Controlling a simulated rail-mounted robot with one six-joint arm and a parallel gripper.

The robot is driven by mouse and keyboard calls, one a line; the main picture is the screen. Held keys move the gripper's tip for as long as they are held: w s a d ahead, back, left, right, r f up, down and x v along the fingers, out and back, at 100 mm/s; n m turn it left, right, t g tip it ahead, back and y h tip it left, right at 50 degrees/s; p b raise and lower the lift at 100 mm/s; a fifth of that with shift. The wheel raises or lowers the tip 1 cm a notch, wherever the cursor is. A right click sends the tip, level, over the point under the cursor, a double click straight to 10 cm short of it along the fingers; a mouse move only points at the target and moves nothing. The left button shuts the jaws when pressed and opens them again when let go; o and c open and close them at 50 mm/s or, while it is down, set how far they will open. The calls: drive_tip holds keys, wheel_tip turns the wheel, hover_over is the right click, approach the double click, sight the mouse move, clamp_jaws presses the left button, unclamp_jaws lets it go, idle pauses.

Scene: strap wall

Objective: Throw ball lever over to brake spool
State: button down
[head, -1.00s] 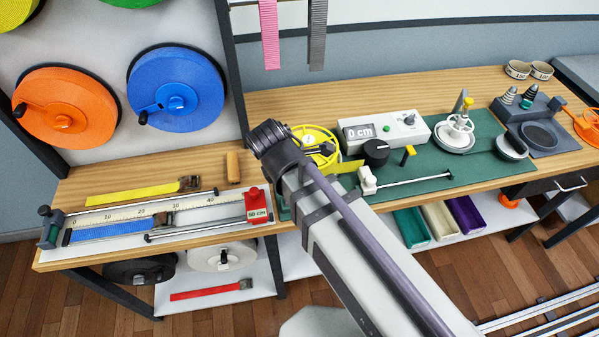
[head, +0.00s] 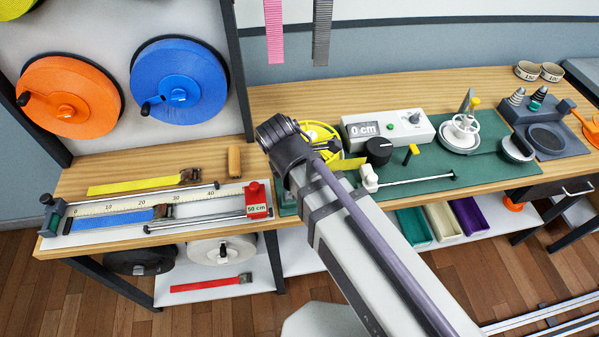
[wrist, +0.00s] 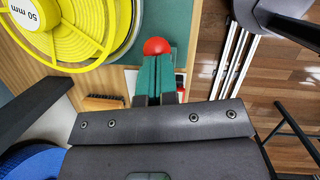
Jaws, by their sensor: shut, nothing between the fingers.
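In the wrist view a red ball knob (wrist: 157,46) sits just past the fingertips; I take it for the ball lever's end, and its stem is hidden. My gripper (wrist: 154,68) shows there with its green-padded fingers closed together and empty. The fingertips point at the ball and overlap its lower edge in the picture; I cannot tell whether they touch it. A yellow spool (wrist: 70,30) marked 50 mm lies to the left of the ball. In the head view the yellow spool (head: 318,134) is partly behind my arm, which hides the ball and my fingers.
A measuring rail (head: 155,213) lies left. A wooden-backed brush (wrist: 103,102) shows near my fingers. Orange (head: 70,97) and blue reels (head: 180,80) hang behind.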

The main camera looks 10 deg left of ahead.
drive_tip(key=p+v, duration=1.2)
drive_tip(key=v, duration=0.1)
drive_tip(key=shift+s+d, duration=0.1)
drive_tip(key=w+d+f+m+g+y+b, duration=0.1)
drive_tip(key=w+d+f+m+b, duration=0.1)
drive_tip(key=d+m, duration=0.9)
drive_tip(key=w+d+f+m+g+y+b, duration=0.1)
drive_tip(key=d+f+m+b, duration=0.3)
drive_tip(key=d+m, duration=0.8)
drive_tip(key=w+d+f, duration=0.1)
drive_tip(key=d, duration=0.2)
drive_tip(key=shift+w+g+y, duration=0.2)
drive_tip(key=shift+g+y, duration=0.1)
